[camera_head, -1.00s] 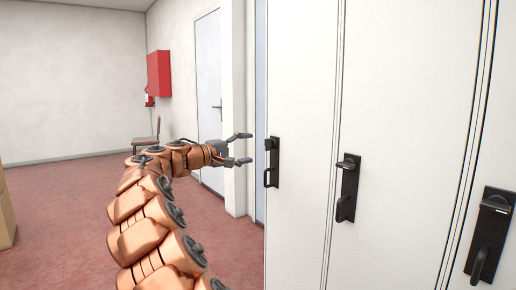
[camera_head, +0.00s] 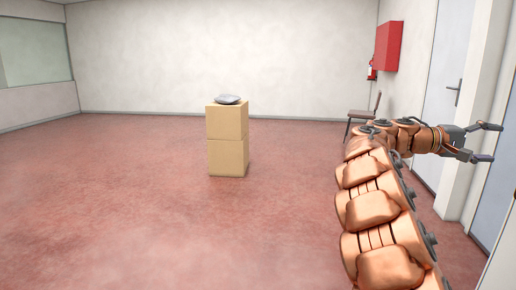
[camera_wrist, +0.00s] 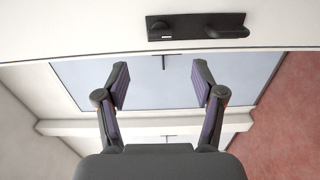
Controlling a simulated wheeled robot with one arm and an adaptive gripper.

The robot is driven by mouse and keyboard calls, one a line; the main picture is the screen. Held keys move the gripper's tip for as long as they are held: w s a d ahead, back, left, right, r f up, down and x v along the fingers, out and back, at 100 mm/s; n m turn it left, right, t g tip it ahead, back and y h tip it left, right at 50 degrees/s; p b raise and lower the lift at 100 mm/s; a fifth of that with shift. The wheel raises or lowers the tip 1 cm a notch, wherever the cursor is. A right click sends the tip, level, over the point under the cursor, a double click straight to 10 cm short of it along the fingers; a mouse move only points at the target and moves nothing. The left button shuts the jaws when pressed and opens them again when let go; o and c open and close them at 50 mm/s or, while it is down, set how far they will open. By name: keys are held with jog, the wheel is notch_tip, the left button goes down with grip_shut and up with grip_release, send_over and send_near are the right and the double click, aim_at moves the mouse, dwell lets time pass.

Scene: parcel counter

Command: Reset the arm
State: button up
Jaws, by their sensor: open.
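My gripper (camera_head: 487,142) is at the right side of the head view, at the end of my outstretched copper arm, pointing right toward the wall with the doors. Its two fingers are spread apart with nothing between them. In the wrist view my gripper (camera_wrist: 160,85) also shows open and empty, its fingers in front of a pale blue-grey panel. A black door handle (camera_wrist: 197,27) on a white door shows above the fingertips in the wrist view, apart from them.
Two stacked cardboard boxes (camera_head: 228,138) with a grey package (camera_head: 228,99) on top stand mid-room. A chair (camera_head: 363,113) and a red wall cabinet (camera_head: 388,52) are beyond my arm. A closed door (camera_head: 445,85) is at right. The red floor (camera_head: 120,190) at left is clear.

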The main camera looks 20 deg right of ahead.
jog(key=s+a+f+n+t+y+p, duration=0.1)
jog(key=s+a+y+p, duration=0.4)
jog(key=a, duration=1.3)
jog(key=s+a+f+n+t+y+p, duration=0.2)
jog(key=s+a+y+p, duration=0.3)
jog(key=a+p, duration=0.8)
jog(key=s+a+f+n+t+y+p, duration=0.2)
jog(key=a+p, duration=0.7)
jog(key=a, duration=1.5)
jog(key=s+n+t+y, duration=0.1)
jog(key=s+t+y, duration=0.1)
jog(key=s+y, duration=0.1)
jog(key=shift+s+a+f+y+p, duration=0.25)
jog(key=shift+s+y+p, duration=0.05)
jog(key=shift+s, duration=0.45)
jog(key=shift+c, duration=0.4)
